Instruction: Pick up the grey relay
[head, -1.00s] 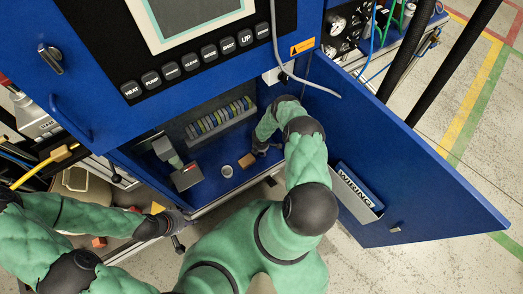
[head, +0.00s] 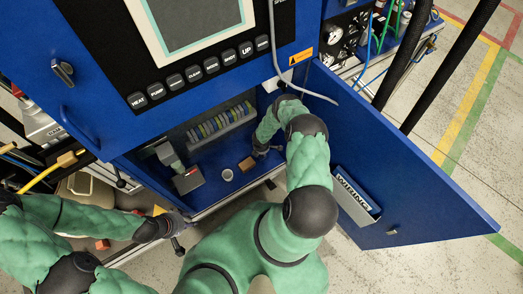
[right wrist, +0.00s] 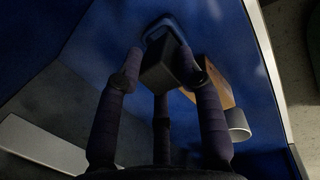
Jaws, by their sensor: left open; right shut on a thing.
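The grey relay (right wrist: 162,68) is a dark grey block between the fingers of my right gripper (right wrist: 165,72) in the right wrist view. The fingers are shut on it. In the head view my right gripper (head: 264,150) is inside the open blue cabinet, low over its floor, and the relay is too small and covered to make out. My left gripper (head: 180,238) is open and empty, outside the cabinet at the lower left.
A tan block (head: 246,163) and a white cup (head: 228,174) stand on the cabinet floor beside my right gripper. A grey and red device (head: 187,180) is farther left. A row of coloured modules (head: 220,122) lines the back. The open door (head: 410,180) borders the right.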

